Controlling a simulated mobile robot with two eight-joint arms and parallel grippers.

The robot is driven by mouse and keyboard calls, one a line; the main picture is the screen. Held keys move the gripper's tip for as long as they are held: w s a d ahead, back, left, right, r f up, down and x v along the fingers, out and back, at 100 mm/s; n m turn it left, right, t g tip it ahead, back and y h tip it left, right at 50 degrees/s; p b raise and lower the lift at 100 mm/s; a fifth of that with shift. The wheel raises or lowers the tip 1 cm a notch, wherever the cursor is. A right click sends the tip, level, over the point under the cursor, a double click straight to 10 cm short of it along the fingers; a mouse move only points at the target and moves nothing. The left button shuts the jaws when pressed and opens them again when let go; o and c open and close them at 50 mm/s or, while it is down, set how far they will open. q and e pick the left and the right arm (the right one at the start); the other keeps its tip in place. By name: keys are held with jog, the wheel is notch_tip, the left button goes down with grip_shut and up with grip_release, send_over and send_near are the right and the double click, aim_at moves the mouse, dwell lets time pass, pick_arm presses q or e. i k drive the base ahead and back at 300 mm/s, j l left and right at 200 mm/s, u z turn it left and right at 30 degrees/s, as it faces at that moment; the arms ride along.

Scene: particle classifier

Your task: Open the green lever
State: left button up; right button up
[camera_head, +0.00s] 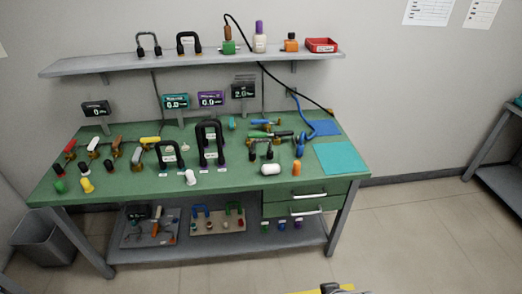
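The work table (130,194) stands ahead of me with several valve levers on it. A small green lever (258,134) appears to lie at the back right of the table, among other small valve parts; its exact position is too small to tell. Neither of my grippers can be made out. A small grey and yellow part shows at the bottom edge, too cut off to identify.
Red (69,147), white (93,143) and yellow (150,140) levers line the left. Black handles (210,143) stand mid-table. A wall shelf (200,65) hangs above, drawers (307,196) below right. The floor in front is clear.

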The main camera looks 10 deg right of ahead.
aim_at(250, 136)
jog(key=i+l, duration=0.1)
jog(key=i, duration=0.8)
jog(key=i+j, duration=0.4)
jog(key=z, duration=0.05)
